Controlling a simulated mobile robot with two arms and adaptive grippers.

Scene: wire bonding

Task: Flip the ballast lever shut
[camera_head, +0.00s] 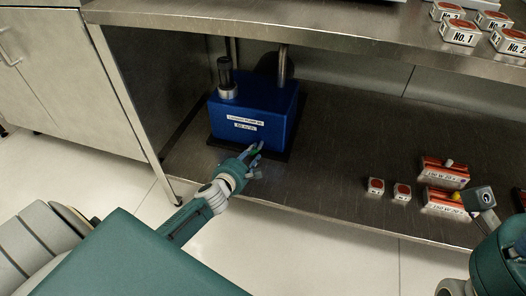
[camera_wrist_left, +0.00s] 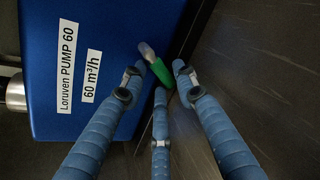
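The blue pump (camera_head: 252,112), labelled Loruven PUMP 60, stands on the lower shelf; its labelled face also shows in the left wrist view (camera_wrist_left: 60,25). The ballast lever (camera_wrist_left: 160,72) is a short green handle with a grey end, slanting out beside the pump's face. In the head view the lever is a small green spot among my fingers. My left gripper (camera_head: 254,153) is at the pump's lower front. In the left wrist view its fingers (camera_wrist_left: 162,80) are spread around the lever; I cannot tell whether any touches it. My right gripper cannot be made out.
Red-topped boxes (camera_head: 376,185) and red units (camera_head: 446,170) sit on the lower shelf at the right. The steel upper shelf (camera_head: 330,32) overhangs the pump, and a table leg (camera_head: 130,110) stands left. Dark shelf surface (camera_head: 335,150) right of the pump is clear.

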